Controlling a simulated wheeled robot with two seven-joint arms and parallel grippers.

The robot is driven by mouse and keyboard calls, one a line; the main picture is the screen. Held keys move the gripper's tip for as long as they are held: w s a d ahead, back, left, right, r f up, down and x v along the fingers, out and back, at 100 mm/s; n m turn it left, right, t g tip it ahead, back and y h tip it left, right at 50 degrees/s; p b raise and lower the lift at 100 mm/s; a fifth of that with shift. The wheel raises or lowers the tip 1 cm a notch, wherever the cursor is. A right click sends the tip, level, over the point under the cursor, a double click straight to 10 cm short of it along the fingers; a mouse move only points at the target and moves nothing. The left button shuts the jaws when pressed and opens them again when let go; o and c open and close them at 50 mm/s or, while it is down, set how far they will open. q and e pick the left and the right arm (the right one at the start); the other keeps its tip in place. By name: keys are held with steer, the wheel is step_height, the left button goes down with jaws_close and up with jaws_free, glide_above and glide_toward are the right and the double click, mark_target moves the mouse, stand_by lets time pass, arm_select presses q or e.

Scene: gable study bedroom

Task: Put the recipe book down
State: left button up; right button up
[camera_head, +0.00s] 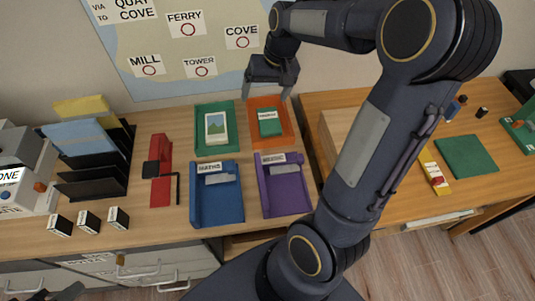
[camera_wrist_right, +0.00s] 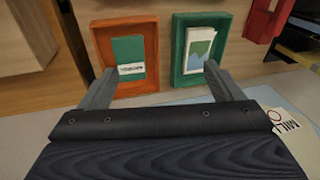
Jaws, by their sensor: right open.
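A small green book (camera_head: 270,122) with a white label lies flat in the orange tray (camera_head: 288,118) at the back of the desk; the label is too small to read surely, but it looks like the recipe book. The book also shows in the right wrist view (camera_wrist_right: 129,58), inside the orange tray (camera_wrist_right: 153,40). My right gripper (camera_head: 271,92) is open and empty, above and behind the orange tray, apart from the book. Its two spread fingers show in the wrist view (camera_wrist_right: 158,72). A dark part at the lower left edge seems to be my left gripper (camera_head: 62,293), mostly cut off.
A green tray (camera_head: 200,148) with a picture card stands left of the orange one. Blue (camera_head: 216,215) and purple (camera_head: 264,205) labelled trays stand in front. A red holder (camera_head: 160,185) and a black file rack (camera_head: 100,185) are further left. A map hangs behind.

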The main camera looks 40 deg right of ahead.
steer(key=s+a+r+n+t+y, duration=0.1)
steer(key=s+a, duration=0.6)
steer(key=s, duration=0.2)
steer(key=s+a+r+n+t+y, duration=0.1)
steer(key=s+a+n+t, duration=0.1)
steer(key=s+a, duration=0.5)
steer(key=s, duration=0.2)
steer(key=shift+s+r+t, duration=0.2)
steer(key=shift+s+t, duration=0.1)
steer(key=shift+s, duration=0.1)
